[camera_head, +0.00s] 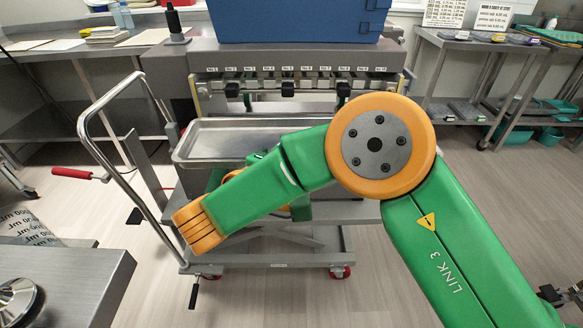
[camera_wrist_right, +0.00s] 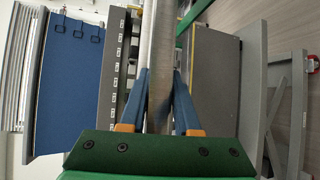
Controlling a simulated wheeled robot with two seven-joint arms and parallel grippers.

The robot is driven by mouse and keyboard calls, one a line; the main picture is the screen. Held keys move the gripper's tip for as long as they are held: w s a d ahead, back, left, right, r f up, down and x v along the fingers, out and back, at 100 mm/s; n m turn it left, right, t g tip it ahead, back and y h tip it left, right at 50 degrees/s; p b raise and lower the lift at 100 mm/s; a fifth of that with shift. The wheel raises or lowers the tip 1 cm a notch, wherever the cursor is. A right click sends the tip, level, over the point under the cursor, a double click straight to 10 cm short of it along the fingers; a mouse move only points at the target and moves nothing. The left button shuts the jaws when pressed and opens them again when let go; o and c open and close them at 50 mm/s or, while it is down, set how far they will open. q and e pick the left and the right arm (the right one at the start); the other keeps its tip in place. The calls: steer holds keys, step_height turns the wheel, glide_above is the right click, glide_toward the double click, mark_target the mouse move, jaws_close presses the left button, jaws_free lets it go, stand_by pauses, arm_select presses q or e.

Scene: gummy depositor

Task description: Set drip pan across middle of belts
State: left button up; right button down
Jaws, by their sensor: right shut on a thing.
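The drip pan (camera_head: 225,128) is a shallow silver metal tray, in the head view in front of the depositor (camera_head: 170,70) and above the lift cart. Its right front part is hidden behind my right arm. In the right wrist view my right gripper (camera_wrist_right: 160,82) is shut on the edge of the drip pan (camera_wrist_right: 159,45), with one blue finger on each side. In the head view that gripper is mostly hidden behind the arm. The belts cannot be made out clearly under the numbered row (camera_head: 290,70) of the depositor. My left gripper is not in view.
The grey lift cart (camera_head: 340,212) with its bent handle (camera_head: 82,125) stands in front of the depositor. A blue hopper (camera_head: 290,20) tops the machine. A steel table (camera_head: 90,275) is at lower left. Shelved tables stand at back left and right.

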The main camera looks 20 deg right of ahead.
steer(key=w+f, duration=0.3)
steer(key=f, duration=0.4)
steer(key=shift+a, duration=0.15)
steer(key=c, duration=0.6)
jaws_free()
steer(key=shift+f, duration=0.1)
steer(key=b+v, duration=0.1)
steer(key=v, duration=0.6)
steer(key=shift+s+a, duration=0.1)
steer(key=shift+a, duration=0.15)
